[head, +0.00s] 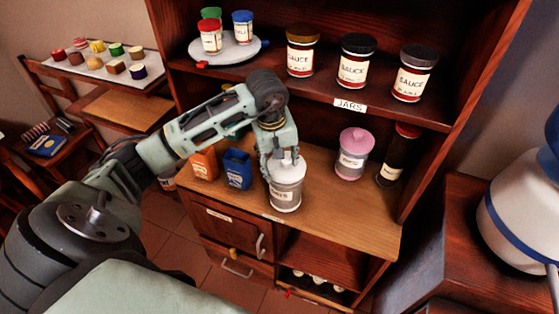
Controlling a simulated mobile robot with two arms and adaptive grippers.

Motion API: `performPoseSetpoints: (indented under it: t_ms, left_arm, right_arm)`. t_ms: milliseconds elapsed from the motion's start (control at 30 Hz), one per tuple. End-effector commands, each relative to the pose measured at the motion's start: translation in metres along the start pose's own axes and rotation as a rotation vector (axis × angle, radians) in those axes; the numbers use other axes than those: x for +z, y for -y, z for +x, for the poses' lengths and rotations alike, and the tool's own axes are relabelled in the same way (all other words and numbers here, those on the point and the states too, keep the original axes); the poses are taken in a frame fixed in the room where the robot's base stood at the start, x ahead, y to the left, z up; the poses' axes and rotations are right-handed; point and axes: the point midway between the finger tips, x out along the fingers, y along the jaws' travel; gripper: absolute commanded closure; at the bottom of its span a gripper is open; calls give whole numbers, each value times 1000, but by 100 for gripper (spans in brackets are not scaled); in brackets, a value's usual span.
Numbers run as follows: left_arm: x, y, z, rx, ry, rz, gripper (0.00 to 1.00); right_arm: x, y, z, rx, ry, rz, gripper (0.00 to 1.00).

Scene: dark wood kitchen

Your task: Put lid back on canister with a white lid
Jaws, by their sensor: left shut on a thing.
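A grey canister (285,194) with a paper label stands upright near the front edge of the cabinet's wooden counter. Its white lid (289,168) is at its top, under my left gripper (283,160). The gripper points down and is shut on the lid. From this angle I cannot tell whether the lid is fully seated on the rim. A second canister (351,163) with a pink lid (357,141) stands to the right, apart from it. My right gripper is not in view.
A blue container (238,169) and an orange container (203,165) stand left of the canister. A dark bottle (397,160) stands at the right. Sauce jars (357,62) line the shelf above. Bare counter (336,205) lies right of the canister.

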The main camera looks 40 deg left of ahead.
Motion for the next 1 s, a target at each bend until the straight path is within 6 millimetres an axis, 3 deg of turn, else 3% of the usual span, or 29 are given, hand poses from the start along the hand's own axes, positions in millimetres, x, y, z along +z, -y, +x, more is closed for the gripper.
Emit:
performPoseSetpoints:
  t_ms: [1000]
  left_arm:
    - [0,0,0,0,0,0,69]
  right_arm:
    - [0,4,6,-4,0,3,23]
